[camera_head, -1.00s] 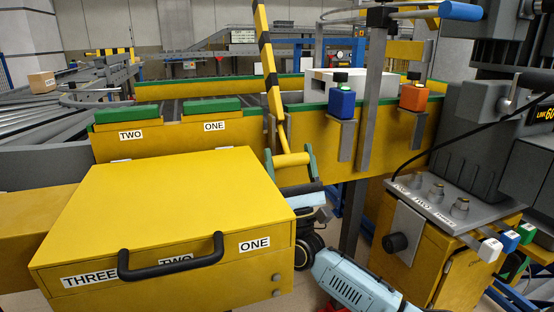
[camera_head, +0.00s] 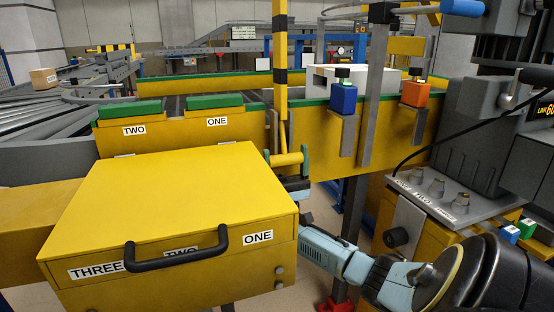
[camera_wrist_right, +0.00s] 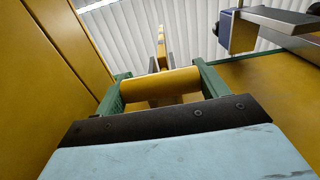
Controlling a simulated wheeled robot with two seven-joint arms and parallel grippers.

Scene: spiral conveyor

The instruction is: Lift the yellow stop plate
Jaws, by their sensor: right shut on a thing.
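The yellow stop plate appears to be the black-and-yellow striped bar (camera_head: 280,65), which stands nearly upright at the near side wall of the conveyor. A yellow round handle (camera_head: 287,160) sits at its foot and also shows in the right wrist view (camera_wrist_right: 160,84). My right gripper (camera_head: 288,157) has its green fingers shut on the two ends of this handle. In the right wrist view the gripper (camera_wrist_right: 160,78) spans the handle, with the bar rising behind it. My left gripper is not in view.
A yellow box (camera_head: 165,200) with a black handle stands close left of my right gripper. A blue button box (camera_head: 343,98) and an orange one (camera_head: 415,92) are mounted to the right. A grey knob panel (camera_head: 435,195) stands at the right. Green-topped blocks (camera_head: 215,102) line the conveyor.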

